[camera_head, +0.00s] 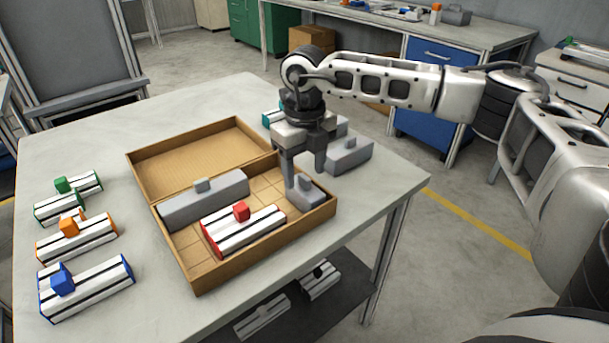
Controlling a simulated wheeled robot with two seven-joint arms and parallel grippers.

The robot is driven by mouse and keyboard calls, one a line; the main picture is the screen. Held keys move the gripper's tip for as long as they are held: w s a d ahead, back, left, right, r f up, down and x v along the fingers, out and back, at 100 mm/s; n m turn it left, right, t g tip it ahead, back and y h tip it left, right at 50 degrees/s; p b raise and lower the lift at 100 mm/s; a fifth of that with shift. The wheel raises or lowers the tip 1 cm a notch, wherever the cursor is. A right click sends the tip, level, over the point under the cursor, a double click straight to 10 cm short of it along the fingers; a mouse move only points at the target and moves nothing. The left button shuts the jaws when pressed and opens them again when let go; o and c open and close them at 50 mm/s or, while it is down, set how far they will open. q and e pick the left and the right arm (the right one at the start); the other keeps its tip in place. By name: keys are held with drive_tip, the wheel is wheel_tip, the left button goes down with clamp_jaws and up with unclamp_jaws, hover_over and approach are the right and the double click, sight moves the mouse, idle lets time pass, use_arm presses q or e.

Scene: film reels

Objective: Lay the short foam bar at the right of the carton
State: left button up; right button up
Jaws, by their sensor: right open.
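The open cardboard carton (180,265) sits on the table. A short grey foam bar (311,199) with a small knob lies at the right end of the carton, against or close to the right wall. My right gripper (304,178) is just above this bar, pointing down, with its jaws open and one finger to each side of the knob. Whether the fingers touch it I cannot tell. A longer grey foam bar (205,203) lies along the carton's back left, and a white striped piece with a red knob (246,232) lies in the middle. My left gripper is not in view.
Striped pieces with green (80,184), orange (78,240) and blue (88,288) parts stand at the table's left. Another grey bar (350,157) lies right of the carton; a teal-ended piece (270,118) is behind my gripper. The table front (150,320) is clear.

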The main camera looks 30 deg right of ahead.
sight(305, 177)
wheel_tip(305, 177, up, 10)
idle(0.3)
idle(0.5)
